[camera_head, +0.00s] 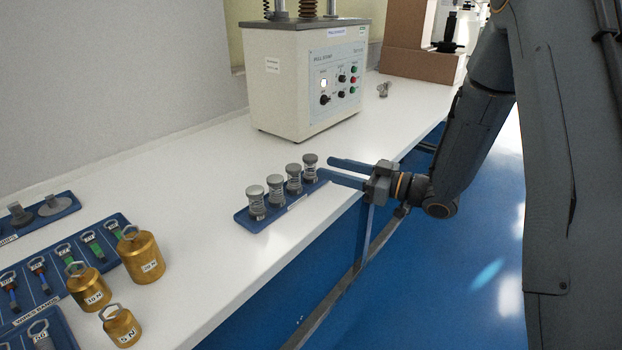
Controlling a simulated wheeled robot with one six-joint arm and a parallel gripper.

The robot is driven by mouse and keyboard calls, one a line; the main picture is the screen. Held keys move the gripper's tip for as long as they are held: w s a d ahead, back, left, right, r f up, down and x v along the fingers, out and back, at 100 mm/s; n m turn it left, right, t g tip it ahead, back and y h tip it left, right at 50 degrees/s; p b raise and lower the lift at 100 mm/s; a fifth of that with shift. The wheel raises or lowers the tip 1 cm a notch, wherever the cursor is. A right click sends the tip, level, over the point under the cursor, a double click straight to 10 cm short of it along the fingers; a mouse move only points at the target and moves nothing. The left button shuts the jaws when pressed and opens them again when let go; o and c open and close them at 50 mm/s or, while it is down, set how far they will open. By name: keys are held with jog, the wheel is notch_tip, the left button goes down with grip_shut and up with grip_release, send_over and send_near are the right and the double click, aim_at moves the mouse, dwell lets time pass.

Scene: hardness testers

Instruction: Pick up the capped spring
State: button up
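Several capped springs stand upright in a row on a blue tray (243,220) near the front edge of the white bench. Each has a grey cap over a clear or pale coiled body. From near left to far right I see the nearest spring (257,204), a second (276,190), a third (294,179) and the farthest (310,168). My gripper (325,167) reaches in from the right, with its two fingers parallel and apart. It is open and looks empty. Its fingertips are just right of the farthest spring; I cannot tell whether they touch it.
Brass weights (141,256) and blue trays (115,225) with small parts sit at the lower left. A small metal part (384,90) and a brown box (405,67) are farther back. White bench (185,165) is clear left of the springs.

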aim_at(310, 163)
jog(key=x, duration=0.7)
jog(key=shift+w+f, duration=0.1)
jog(key=shift+f, duration=0.05)
jog(key=c, duration=0.9)
